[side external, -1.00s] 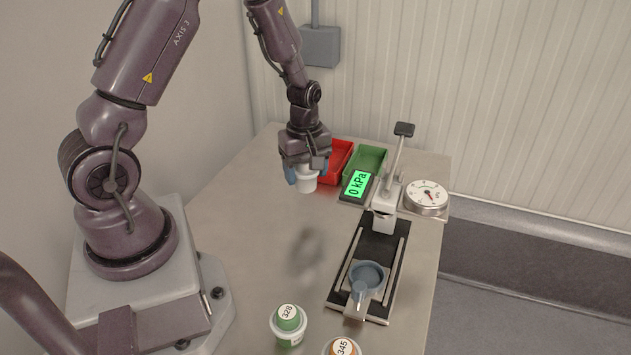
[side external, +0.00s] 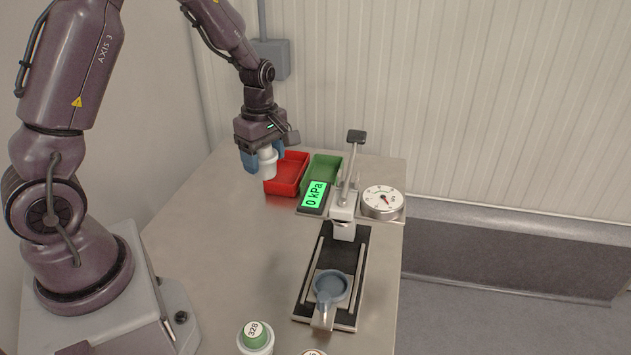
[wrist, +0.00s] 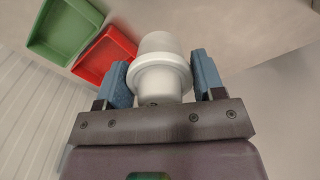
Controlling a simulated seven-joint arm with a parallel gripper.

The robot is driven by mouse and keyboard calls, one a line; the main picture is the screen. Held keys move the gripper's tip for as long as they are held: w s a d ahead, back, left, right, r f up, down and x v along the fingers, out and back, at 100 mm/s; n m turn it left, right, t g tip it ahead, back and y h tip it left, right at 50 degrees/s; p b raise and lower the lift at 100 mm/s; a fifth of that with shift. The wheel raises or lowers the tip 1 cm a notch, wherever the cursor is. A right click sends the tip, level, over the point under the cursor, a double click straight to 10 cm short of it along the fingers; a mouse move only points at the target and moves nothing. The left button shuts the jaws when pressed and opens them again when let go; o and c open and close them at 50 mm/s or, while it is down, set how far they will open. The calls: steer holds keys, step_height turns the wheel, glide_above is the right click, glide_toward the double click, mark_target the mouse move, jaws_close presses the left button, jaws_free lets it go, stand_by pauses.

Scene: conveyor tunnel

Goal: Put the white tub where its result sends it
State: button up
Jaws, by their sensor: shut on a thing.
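My gripper (side external: 263,160) is shut on the white tub (side external: 268,163), its blue fingers on either side of it. The wrist view shows the tub (wrist: 158,70) between the two fingers. The tub is held above the table, just left of the red tray (side external: 299,178), and overlaps its left edge in the side view. The green tray (side external: 322,166) stands right of the red one. Both trays look empty where visible. The green-lit display (side external: 314,195) reads 0 kPa.
A test rig with a lever (side external: 349,170), a dial gauge (side external: 382,202) and a blue-grey cup (side external: 330,287) on a black base stands right of centre. A tub with a green lid marked 328 (side external: 255,336) is at the front. The table's middle is clear.

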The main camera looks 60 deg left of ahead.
steer(key=w+a+f+n, duration=0.1)
steer(key=w+a+n, duration=0.15)
steer(key=w, duration=0.45)
steer(key=w+a+f+n, duration=0.1)
steer(key=w+a+n, duration=0.15)
steer(key=w, duration=0.55)
glide_toward(323, 177)
steer(key=s+d+f, duration=0.2)
steer(key=f, duration=0.1)
steer(key=s+d+f, duration=0.1)
steer(key=f, duration=0.1)
steer(key=shift+s+d+f, duration=0.1)
steer(key=shift+d, duration=0.1)
steer(key=shift+f, duration=0.1)
steer(key=o, duration=0.7)
steer(key=shift+o, duration=0.2)
